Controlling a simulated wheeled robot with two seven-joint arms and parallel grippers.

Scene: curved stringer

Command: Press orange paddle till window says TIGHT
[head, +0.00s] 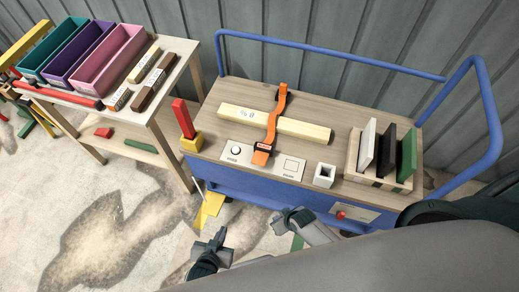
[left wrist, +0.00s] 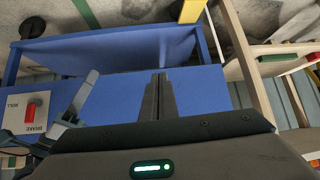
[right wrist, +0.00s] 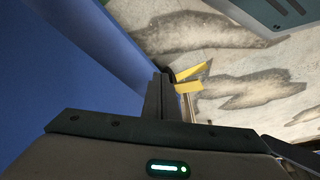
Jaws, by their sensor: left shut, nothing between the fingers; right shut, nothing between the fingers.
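An orange strap (head: 281,103) crosses over a pale wooden beam (head: 303,129) on the cart top. At its front end is an orange paddle (head: 261,158) with a small pale and red label window (head: 264,147) above it. The window's text is too small to read. My left gripper (head: 221,236) is shut and empty, in front of and below the cart's front edge. My right gripper (head: 280,218) is shut and empty, to its right, also in front of the cart. Neither touches the paddle. The wrist views show the shut fingers near the blue cart side, not the paddle.
The cart top (head: 215,115) holds a knob plate (head: 237,151), a square plate (head: 290,167), a white square cup (head: 324,175), a red post in a yellow base (head: 191,142) and a rack of panels (head: 353,163). A blue rail (head: 330,47) runs behind. A bin table (head: 180,47) stands left.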

